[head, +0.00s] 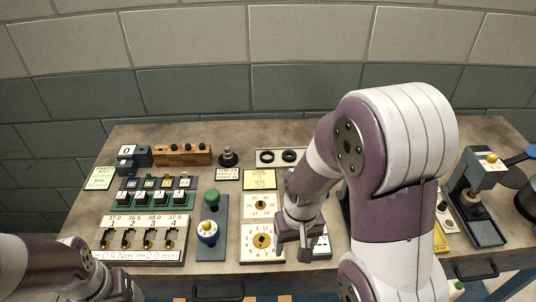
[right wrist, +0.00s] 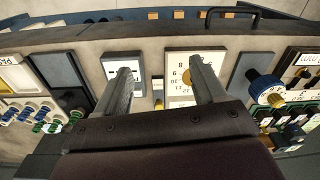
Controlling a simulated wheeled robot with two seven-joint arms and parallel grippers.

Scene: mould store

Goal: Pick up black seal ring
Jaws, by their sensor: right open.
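Two black seal rings, a left one (head: 267,156) and a right one (head: 290,156), lie side by side on a white plate (head: 279,163) at the back middle of the table. My right gripper (head: 306,252) is near the table's front edge, well in front of the rings. In the right wrist view its two fingers (right wrist: 160,68) are apart with nothing held between them; no ring shows there. My left gripper (head: 122,288) is only partly seen at the bottom left, and its jaws cannot be made out.
White dial plates (head: 248,241) and a grey board with green and blue knobs (head: 211,228) stand left of my right gripper. A numbered panel (head: 143,221) is farther left. A wooden block (head: 183,154) and a black knob (head: 228,158) are at the back. A press (head: 478,205) stands right.

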